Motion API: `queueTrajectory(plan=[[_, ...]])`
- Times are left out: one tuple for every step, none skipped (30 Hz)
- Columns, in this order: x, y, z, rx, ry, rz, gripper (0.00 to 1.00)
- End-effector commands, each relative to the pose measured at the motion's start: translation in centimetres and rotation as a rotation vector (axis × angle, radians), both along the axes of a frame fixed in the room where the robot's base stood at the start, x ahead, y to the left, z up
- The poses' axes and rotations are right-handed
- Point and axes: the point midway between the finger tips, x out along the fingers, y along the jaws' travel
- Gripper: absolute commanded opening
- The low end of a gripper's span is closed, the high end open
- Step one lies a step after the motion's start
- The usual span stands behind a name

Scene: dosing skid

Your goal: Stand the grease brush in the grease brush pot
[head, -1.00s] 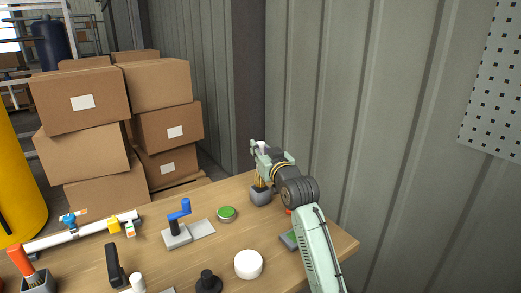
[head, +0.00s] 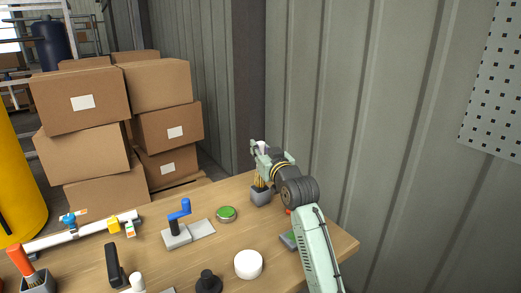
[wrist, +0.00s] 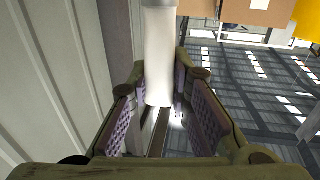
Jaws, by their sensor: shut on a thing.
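My gripper (head: 262,158) is at the back right of the bench, above the grey grease brush pot (head: 261,197). It is shut on the grease brush, whose white handle (wrist: 160,55) stands between the purple finger pads in the wrist view. In the head view the white handle end (head: 262,146) shows above the fingers and tan bristles show below them. The bristles point down at the pot's mouth. I cannot tell how deep they are inside it. The pot is out of sight in the wrist view.
A green button (head: 226,214) and a blue-handled valve (head: 184,222) stand left of the pot. A white round lid (head: 248,264) lies nearer the front. A red-handled tool stands in another pot (head: 38,281) at far left. The corrugated wall (head: 330,100) rises behind the bench.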

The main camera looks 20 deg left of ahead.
Motion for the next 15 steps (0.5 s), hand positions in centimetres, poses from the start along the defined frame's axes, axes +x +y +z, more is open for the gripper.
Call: queueTrajectory(plan=[[0.0, 0.0, -0.1, 0.001, -0.001, 0.0, 0.0], [0.0, 0.0, -0.1, 0.001, -0.001, 0.0, 0.0], [0.0, 0.0, -0.2, 0.001, -0.001, 0.0, 0.0], [0.0, 0.0, -0.3, 0.001, -0.001, 0.0, 0.0], [0.0, 0.0, -0.4, 0.001, -0.001, 0.0, 0.0], [0.0, 0.0, -0.5, 0.001, -0.001, 0.0, 0.0], [0.0, 0.0, -0.6, 0.001, -0.001, 0.0, 0.0], [0.0, 0.0, -0.7, 0.001, -0.001, 0.0, 0.0], [0.0, 0.0, -0.8, 0.0, 0.0, 0.0, 0.0], [0.0, 0.0, -0.8, 0.0, 0.0, 0.0, 0.0], [0.0, 0.0, -0.9, 0.001, -0.001, 0.0, 0.0], [0.0, 0.0, -1.0, 0.001, -0.001, 0.0, 0.0], [0.0, 0.0, -1.1, 0.0, 0.0, 0.0, 0.0], [0.0, 0.0, -1.2, 0.0, 0.0, 0.0, 0.0], [0.0, 0.0, -1.3, 0.0, 0.0, 0.0, 0.0]])
